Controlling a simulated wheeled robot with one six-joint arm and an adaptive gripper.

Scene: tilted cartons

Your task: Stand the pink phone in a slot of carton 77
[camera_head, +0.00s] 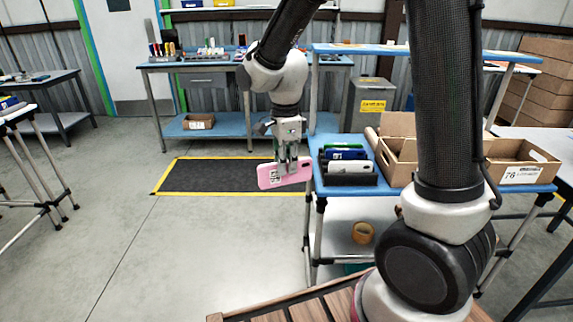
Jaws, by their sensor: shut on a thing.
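My gripper (287,166) is shut on the pink phone (302,173) and points down. The phone hangs on its long side, nearly level, with a white label on its face. It is in the air just left of the blue-topped table (322,188), above the floor. Two open brown cartons stand on that table. The right one, the carton labelled 76 (536,162), is partly behind my arm. The other brown carton (396,174) shows no readable number, and my arm hides part of it. I cannot make out a 77 label or the slots.
A black rack (372,180) on the table's near left holds several phones, including a white one (350,166) and a blue one. A tape roll (362,232) lies on the lower shelf. A black floor mat (215,175) lies behind the phone. The floor at left is open.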

